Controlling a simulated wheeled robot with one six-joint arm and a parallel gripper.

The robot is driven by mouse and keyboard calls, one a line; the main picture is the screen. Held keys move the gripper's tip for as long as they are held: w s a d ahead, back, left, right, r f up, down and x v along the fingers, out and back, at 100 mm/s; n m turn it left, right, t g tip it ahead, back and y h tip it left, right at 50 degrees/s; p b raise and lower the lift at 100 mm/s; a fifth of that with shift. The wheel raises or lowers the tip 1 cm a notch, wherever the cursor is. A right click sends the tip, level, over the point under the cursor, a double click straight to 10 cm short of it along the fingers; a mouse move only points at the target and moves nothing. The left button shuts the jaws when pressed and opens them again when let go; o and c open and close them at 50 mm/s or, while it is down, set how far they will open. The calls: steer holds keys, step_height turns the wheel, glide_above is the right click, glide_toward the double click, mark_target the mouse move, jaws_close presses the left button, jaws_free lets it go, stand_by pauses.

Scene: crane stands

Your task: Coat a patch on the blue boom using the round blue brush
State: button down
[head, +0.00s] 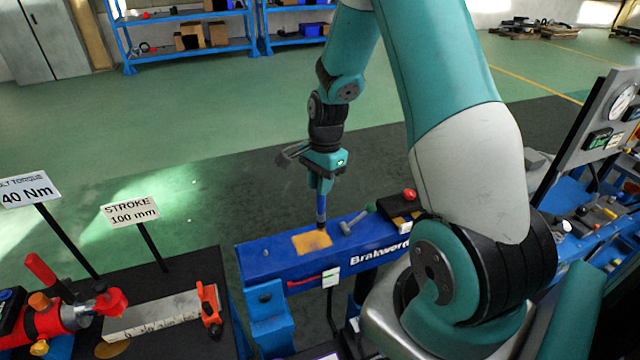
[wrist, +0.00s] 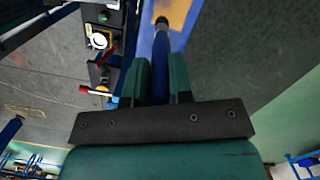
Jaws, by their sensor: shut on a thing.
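The blue boom (head: 268,256) lies across its stand in the head view, with white lettering on its side. A tan-orange patch (head: 312,241) is on its top face. My gripper (head: 321,188) points down above the boom, shut on the round blue brush (head: 321,207). The brush is upright, its dark tip at or just above the patch's right edge; I cannot tell whether it touches. In the wrist view the brush (wrist: 161,60) sits between the two fingers, its dark end over the blue boom (wrist: 180,10), with a bit of the patch beside it.
A hammer-like tool (head: 352,222) lies on the boom right of the brush, near a dark box with a red knob (head: 409,195). A bench with a red tool (head: 75,315) and a STROKE sign (head: 131,212) stands at left. A gauge panel (head: 610,110) is at right.

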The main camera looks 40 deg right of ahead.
steer(key=shift+r+p, duration=0.6)
steer(key=shift+r, duration=0.45)
